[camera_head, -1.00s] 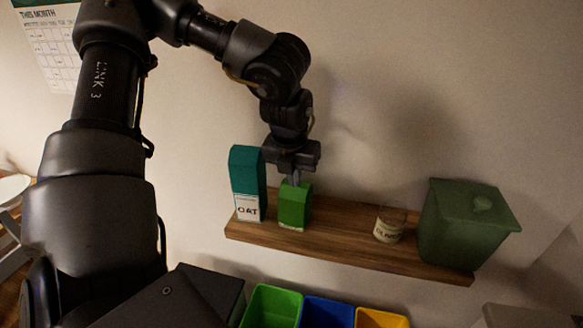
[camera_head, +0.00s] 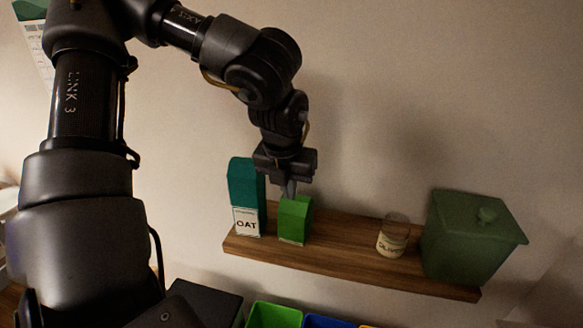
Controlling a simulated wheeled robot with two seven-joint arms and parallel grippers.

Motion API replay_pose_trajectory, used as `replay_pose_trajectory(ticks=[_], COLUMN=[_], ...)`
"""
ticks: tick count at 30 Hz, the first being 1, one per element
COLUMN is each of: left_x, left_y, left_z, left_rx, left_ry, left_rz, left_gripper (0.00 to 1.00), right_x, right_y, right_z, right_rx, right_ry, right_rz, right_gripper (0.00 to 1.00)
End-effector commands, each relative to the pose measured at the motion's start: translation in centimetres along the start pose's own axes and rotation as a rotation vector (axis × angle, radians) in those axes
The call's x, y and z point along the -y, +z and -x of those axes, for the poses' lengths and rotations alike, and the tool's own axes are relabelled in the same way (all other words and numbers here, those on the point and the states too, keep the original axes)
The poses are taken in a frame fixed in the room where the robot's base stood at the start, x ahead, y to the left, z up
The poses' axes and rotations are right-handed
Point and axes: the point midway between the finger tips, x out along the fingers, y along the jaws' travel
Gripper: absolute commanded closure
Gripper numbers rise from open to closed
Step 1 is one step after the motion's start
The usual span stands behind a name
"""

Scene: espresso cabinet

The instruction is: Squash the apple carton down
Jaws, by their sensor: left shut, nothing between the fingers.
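The green carton (camera_head: 294,221) stands upright on the wooden shelf, just right of a teal carton marked OAT. It is the shorter of the two; I cannot read a label on it. My left gripper (camera_head: 290,188) points down over its top with the fingers shut and empty. The fingertips are at the carton's top edge; I cannot tell whether they touch it. My right gripper is not in view.
The teal OAT carton (camera_head: 247,196) stands close on the left. A glass jar (camera_head: 393,236) and a large green lidded bin (camera_head: 468,240) stand further right on the shelf (camera_head: 345,250). Green (camera_head: 274,315) and blue (camera_head: 326,321) bins are below. The shelf between carton and jar is clear.

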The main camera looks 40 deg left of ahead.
Motion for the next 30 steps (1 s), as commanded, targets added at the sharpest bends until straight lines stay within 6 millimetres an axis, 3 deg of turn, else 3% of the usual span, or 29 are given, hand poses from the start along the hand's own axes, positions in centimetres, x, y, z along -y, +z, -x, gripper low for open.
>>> replay_pose_trajectory(ticks=[9, 15, 30], left_x=[0.0, 0.0, 0.0], left_y=[0.0, -0.1, -0.2], left_z=[6.1, 8.6, 9.3], left_rx=[0.008, 0.005, 0.002], left_ry=[-0.001, 0.000, 0.001], left_rz=[0.001, 0.001, 0.000], left_gripper=[1.00, 1.00, 1.00], right_x=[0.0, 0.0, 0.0], right_y=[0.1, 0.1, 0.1], right_z=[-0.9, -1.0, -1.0], right_rx=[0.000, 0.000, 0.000], right_ry=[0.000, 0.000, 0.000], right_rz=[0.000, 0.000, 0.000], right_gripper=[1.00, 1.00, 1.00])
